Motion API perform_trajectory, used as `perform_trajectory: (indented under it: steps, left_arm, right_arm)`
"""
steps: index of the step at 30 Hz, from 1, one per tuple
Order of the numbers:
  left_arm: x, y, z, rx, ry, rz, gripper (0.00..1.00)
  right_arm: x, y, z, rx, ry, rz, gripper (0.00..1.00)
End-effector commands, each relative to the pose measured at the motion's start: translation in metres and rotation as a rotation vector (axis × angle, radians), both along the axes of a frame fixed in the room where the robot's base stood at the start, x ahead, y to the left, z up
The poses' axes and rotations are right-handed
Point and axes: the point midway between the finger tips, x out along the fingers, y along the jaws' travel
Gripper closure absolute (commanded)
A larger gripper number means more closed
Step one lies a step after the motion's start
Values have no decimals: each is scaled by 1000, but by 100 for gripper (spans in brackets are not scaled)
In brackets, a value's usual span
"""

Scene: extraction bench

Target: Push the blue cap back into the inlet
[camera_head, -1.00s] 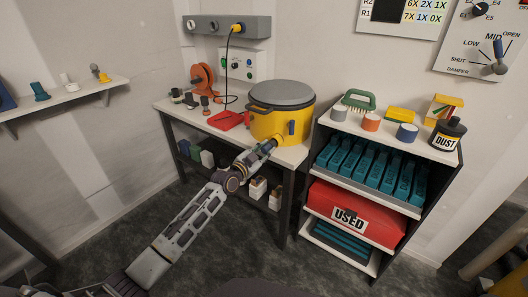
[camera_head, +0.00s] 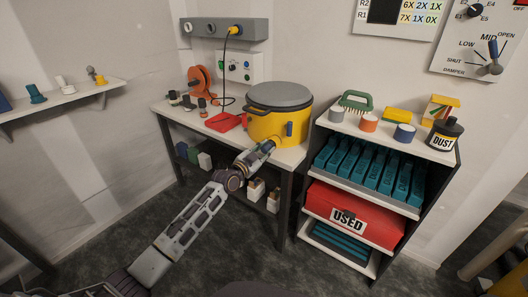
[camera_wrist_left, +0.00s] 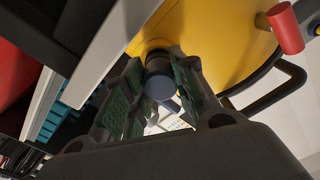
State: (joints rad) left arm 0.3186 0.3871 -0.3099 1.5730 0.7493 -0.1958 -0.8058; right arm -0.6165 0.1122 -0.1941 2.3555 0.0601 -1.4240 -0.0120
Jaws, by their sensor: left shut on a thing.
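The yellow drum (camera_head: 272,126) with a grey lid stands at the right end of the workbench. In the left wrist view its yellow wall (camera_wrist_left: 215,35) fills the top. My left gripper (camera_head: 274,145) is at the drum's lower front. In the left wrist view the green-padded fingers of this gripper (camera_wrist_left: 160,88) are shut on the dark blue cap (camera_wrist_left: 160,76), which sits at a short round fitting on the drum wall. I cannot tell how deep the cap is in the inlet. The gripper hides the cap in the head view. My right gripper is not in view.
A red dustpan-like tray (camera_head: 222,122) and an orange reel (camera_head: 200,80) are on the bench (camera_head: 186,119) left of the drum. A shelf unit (camera_head: 376,138) with teal packs and a red USED box (camera_head: 352,212) stands close on the right.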

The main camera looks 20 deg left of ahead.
Motion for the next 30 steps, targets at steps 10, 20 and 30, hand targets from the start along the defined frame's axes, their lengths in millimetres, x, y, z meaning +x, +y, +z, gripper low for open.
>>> perform_trajectory:
  steps: [10, 20, 30]
  left_arm:
    - [5, -2, 0, 0, 0, 0, 100]
    - [10, -4, 0, 1, 0, 0, 100]
    - [12, -5, 0, 0, 0, 0, 51]
  right_arm:
    - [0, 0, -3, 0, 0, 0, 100]
    - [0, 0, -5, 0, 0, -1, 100]
    - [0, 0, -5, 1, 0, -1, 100]
